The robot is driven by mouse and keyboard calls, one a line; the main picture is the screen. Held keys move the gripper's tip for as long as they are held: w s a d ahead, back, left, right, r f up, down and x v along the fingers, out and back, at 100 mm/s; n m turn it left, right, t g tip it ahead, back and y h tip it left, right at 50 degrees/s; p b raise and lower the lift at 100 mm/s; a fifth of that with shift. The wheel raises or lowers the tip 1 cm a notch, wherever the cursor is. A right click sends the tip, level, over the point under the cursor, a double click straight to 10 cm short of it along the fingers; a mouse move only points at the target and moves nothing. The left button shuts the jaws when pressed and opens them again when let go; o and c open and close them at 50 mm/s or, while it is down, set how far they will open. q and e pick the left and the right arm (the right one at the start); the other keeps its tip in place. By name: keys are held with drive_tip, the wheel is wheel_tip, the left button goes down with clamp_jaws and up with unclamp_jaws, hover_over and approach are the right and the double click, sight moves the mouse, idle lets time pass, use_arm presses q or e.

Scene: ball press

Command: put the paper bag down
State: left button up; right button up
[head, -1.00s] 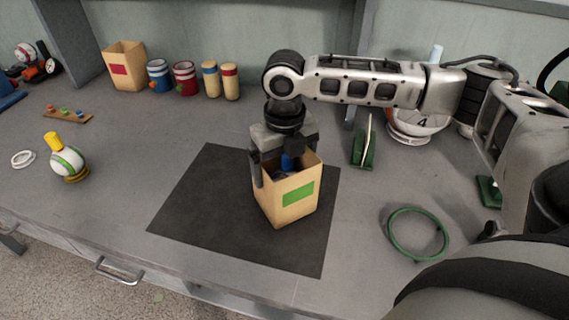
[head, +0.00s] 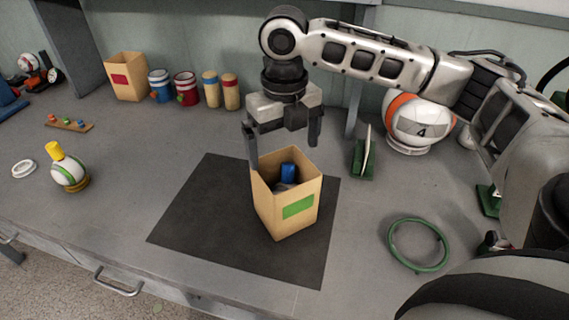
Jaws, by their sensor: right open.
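The paper bag (head: 285,205) is tan with a green label on its front. It stands upright on the dark mat (head: 195,225), towards the mat's right side. Its top is open, and a blue-topped item shows inside, with something greyish beside it. My right gripper (head: 283,150) is above the bag, open, with its fingers apart. One fingertip is close by the bag's left rim, and the other is above and behind the right side. I cannot tell whether the left fingertip touches the rim. My left gripper is not in view.
Another tan bag with a red label (head: 127,78) stands at the back left beside several cans and cylinders. A green ring (head: 418,244) lies right of the mat. A white and orange ball (head: 418,120) and a green stand (head: 363,160) are behind. The mat's left part is clear.

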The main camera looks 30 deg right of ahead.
wheel_tip(320, 180, up, 4)
drive_tip(key=shift+f, duration=0.1)
idle(0.6)
